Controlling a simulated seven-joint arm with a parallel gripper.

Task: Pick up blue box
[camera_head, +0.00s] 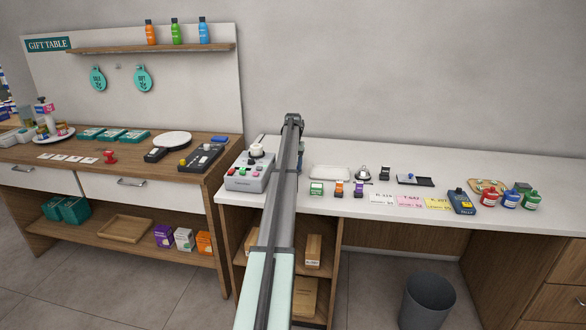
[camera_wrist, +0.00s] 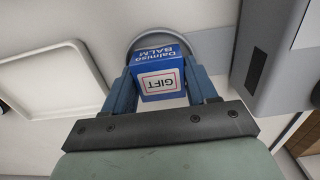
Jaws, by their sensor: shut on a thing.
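In the wrist view a small blue box (camera_wrist: 160,56) with "Dalmisa BALM" lettering and a white GIFT label sits between the two blue fingers of my gripper (camera_wrist: 163,80). The fingers are closed on its sides. A grey round disc (camera_wrist: 210,43) shows behind the box; I cannot tell whether the box touches it. In the head view my gripper (camera_head: 292,121) is over the left part of the white counter, at the end of my arm. The arm hides the box there.
A grey button machine (camera_head: 250,182) stands left of my gripper. A white tray (camera_head: 329,173) lies to the right, with small boxes (camera_head: 316,189), cards (camera_head: 410,201) and bottles (camera_head: 510,197) beyond. A wooden gift table (camera_head: 125,165) adjoins on the left.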

